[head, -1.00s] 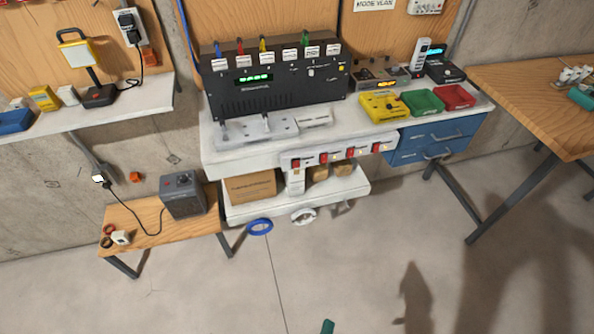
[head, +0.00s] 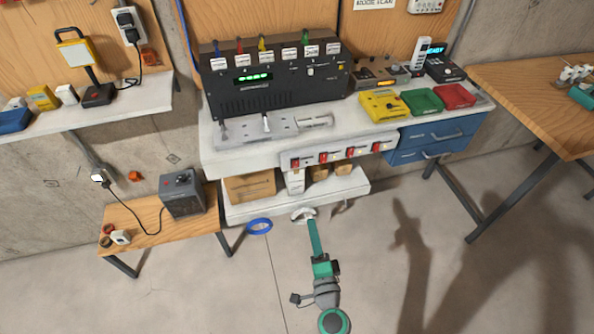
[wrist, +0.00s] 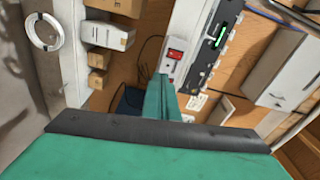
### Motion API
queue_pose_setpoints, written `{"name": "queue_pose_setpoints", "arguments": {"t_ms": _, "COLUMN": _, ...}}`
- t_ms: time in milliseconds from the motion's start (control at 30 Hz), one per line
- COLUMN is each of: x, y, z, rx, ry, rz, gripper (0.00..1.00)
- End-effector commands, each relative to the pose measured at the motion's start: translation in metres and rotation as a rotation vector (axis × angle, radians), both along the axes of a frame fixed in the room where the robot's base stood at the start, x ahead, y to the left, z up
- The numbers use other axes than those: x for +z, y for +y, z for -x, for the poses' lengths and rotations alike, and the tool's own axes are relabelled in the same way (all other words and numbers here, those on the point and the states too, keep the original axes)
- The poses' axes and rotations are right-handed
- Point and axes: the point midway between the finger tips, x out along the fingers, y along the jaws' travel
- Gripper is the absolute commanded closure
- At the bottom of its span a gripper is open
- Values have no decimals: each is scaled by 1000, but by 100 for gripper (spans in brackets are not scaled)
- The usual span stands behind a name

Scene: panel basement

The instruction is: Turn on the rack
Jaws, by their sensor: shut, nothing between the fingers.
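The rack is a black unit (head: 275,90) with a lit green display, standing on the white workbench. Colored plugs with white labels line its top edge. It also shows tilted in the wrist view (wrist: 208,65). A power strip (head: 338,153) with several red switches runs along the bench's front edge. My gripper (head: 312,223) is shut and empty, in front of and below the bench in the head view. In the wrist view its green fingers (wrist: 161,88) are together, pointing toward the bench area. A red-marked white panel (wrist: 174,58) lies just beyond them.
A lower shelf (head: 300,195) holds boxes. A small wooden table (head: 135,219) with a grey box (head: 182,193) stands left. The floor in front is open.

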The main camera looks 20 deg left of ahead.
Motion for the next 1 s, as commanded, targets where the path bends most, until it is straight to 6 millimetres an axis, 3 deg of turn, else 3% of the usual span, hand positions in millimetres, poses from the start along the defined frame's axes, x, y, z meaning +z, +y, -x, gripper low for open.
{"name": "queue_pose_setpoints", "arguments": {"t_ms": 100, "x": 21, "y": 11, "z": -18, "rx": 50, "ry": -22, "rz": -87, "gripper": 100}}
{"name": "queue_pose_setpoints", "arguments": {"t_ms": 300, "x": 39, "y": 20, "z": -29, "rx": 95, "ry": -39, "rz": -162, "gripper": 100}}
{"name": "queue_pose_setpoints", "arguments": {"t_ms": 767, "x": 42, "y": 22, "z": -33, "rx": 100, "ry": -41, "rz": -169, "gripper": 100}}
{"name": "queue_pose_setpoints", "arguments": {"t_ms": 1000, "x": 47, "y": 40, "z": -57, "rx": 102, "ry": -43, "rz": -170, "gripper": 100}}
